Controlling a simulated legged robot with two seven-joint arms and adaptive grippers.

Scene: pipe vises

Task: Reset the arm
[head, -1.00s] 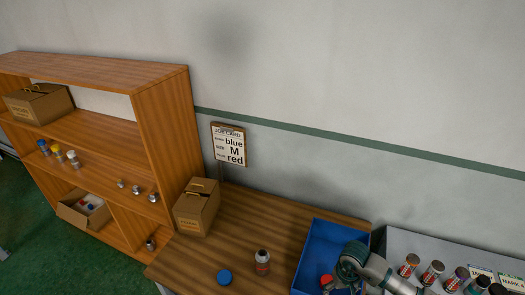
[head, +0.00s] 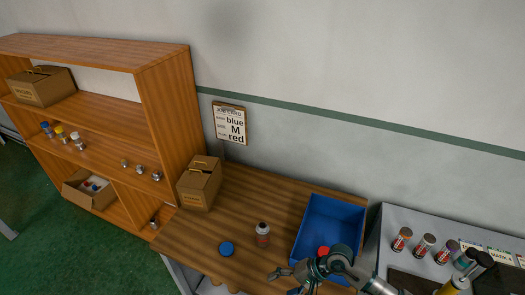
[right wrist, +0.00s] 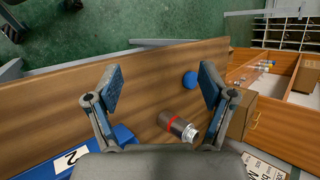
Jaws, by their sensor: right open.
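My right gripper (head: 285,280) is open and empty. It hangs over the front part of the wooden table (head: 190,240), in front of the blue bin. A blue cap (head: 226,249) lies left of the bottle. My left gripper is not in view.
The blue bin (head: 337,210) holds a red cap (head: 323,251). A grey table (head: 400,222) with several labelled bottles stands at right. A cardboard box (head: 199,184) sits at the table's left end, beside a wooden shelf (head: 165,110). A job card (head: 230,123) reads blue, M, red.

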